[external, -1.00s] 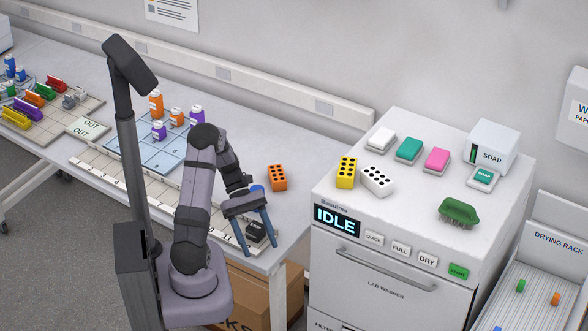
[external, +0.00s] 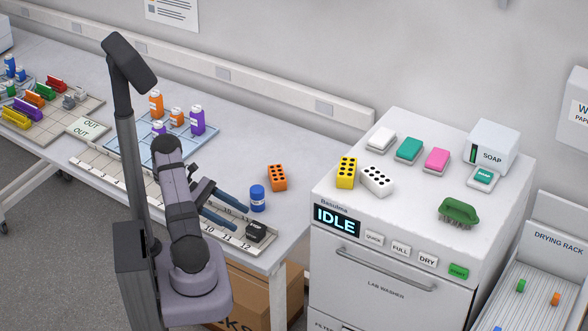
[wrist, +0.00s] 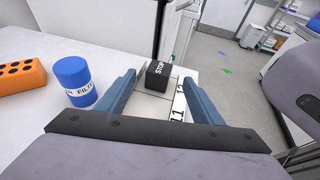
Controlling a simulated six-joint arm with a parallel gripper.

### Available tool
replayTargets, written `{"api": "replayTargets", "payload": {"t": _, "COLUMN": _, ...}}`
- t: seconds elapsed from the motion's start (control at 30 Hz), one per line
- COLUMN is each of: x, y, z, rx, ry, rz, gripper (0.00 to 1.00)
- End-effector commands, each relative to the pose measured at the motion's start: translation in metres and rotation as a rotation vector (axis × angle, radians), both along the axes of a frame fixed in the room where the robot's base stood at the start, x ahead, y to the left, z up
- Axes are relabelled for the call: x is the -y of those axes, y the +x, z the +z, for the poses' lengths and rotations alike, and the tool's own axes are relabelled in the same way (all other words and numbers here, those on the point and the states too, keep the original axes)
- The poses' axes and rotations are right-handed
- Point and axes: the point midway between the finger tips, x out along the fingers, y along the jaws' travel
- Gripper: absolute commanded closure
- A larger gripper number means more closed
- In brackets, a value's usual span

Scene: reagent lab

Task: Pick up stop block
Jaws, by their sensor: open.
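The stop block (external: 256,232) is a small black block with white STOP lettering at the right end of the numbered rail. It also shows in the wrist view (wrist: 157,75), ahead of the jaws and between their lines. My gripper (external: 244,216) is open, with its blue fingers reaching low over the rail toward the block. In the wrist view my gripper (wrist: 157,90) has its two fingers wide apart with nothing between them, and the block stands just beyond the tips.
A blue filter bottle (external: 258,198) stands close beside the fingers, left of them in the wrist view (wrist: 75,82). An orange block with holes (external: 277,177) lies behind it. The numbered rail (external: 212,226) runs along the bench's front edge. The lab washer (external: 385,270) stands to the right.

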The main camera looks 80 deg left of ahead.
Motion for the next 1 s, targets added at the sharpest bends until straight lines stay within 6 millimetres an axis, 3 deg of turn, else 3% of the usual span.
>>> {"api": "replayTargets", "payload": {"t": 0.27, "x": 0.005, "y": 0.007, "z": -0.001, "rx": -0.002, "ry": -0.002, "rz": -0.002, "gripper": 0.39}}
{"api": "replayTargets", "payload": {"t": 0.7, "x": 0.03, "y": 0.043, "z": -0.013, "rx": -0.001, "ry": -0.002, "rz": -0.002, "gripper": 0.39}}
{"api": "replayTargets", "payload": {"t": 1.0, "x": 0.031, "y": 0.045, "z": -0.016, "rx": -0.002, "ry": -0.001, "rz": -0.002, "gripper": 0.39}}
